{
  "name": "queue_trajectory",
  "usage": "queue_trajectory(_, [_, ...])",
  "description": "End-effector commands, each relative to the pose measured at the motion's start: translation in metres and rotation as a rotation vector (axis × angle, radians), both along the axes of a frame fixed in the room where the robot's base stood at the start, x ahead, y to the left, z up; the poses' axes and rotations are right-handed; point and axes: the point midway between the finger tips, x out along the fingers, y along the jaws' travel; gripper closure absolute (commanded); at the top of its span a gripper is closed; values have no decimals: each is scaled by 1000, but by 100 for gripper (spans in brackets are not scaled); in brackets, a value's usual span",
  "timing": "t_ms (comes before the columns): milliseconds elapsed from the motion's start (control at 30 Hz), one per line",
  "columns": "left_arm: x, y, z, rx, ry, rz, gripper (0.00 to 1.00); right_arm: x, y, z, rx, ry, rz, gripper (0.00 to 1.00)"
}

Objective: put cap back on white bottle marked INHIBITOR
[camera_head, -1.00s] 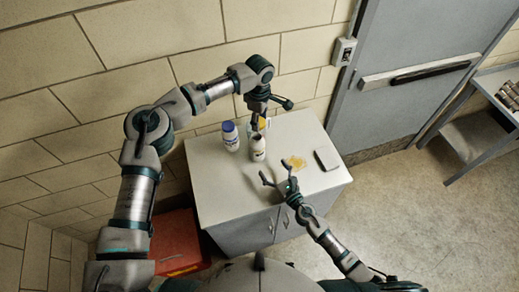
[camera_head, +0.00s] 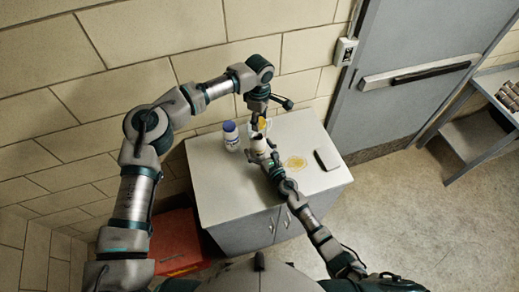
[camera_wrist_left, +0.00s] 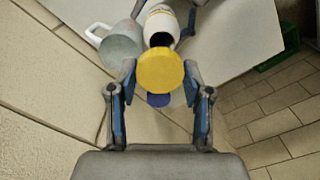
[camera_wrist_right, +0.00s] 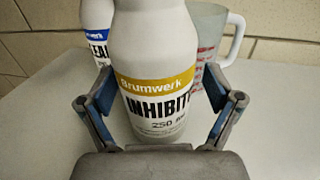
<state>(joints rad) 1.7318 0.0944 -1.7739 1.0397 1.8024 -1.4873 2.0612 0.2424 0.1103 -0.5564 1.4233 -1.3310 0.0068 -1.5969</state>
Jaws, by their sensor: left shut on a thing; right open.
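The white INHIBITOR bottle (camera_wrist_right: 155,70), with a yellow label band, stands upright on the cabinet top; it also shows in the head view (camera_head: 258,141). Its dark open mouth shows in the left wrist view (camera_wrist_left: 161,38). My left gripper (camera_wrist_left: 160,88) is shut on the round yellow cap (camera_wrist_left: 160,68), held above the table close to the bottle; the cap also shows in the head view (camera_head: 263,124). My right gripper (camera_wrist_right: 158,100) is open, with one finger on each side of the bottle's body. Finger contact with the bottle cannot be told.
A blue-capped white bottle (camera_head: 231,136) stands left of the INHIBITOR bottle. A measuring jug (camera_wrist_right: 209,42) with a handle stands behind it, near the wall. A yellow spill (camera_head: 296,162) and a dark-edged flat object (camera_head: 327,159) lie on the cabinet top (camera_head: 225,190) to the right.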

Motion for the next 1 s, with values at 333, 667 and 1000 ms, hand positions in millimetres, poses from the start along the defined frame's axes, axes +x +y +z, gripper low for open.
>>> queue_trajectory(333, [0,-3,0,2,0,-1,61,0,-3,0,2,0,0,82])
queue_trajectory(667, [-3,-4,-25,3,3,0,61,0,-3,0,2,0,-1,100])
queue_trajectory(1000, [-3,-2,-49,2,-5,0,61,0,-1,0,-1,1,0,100])
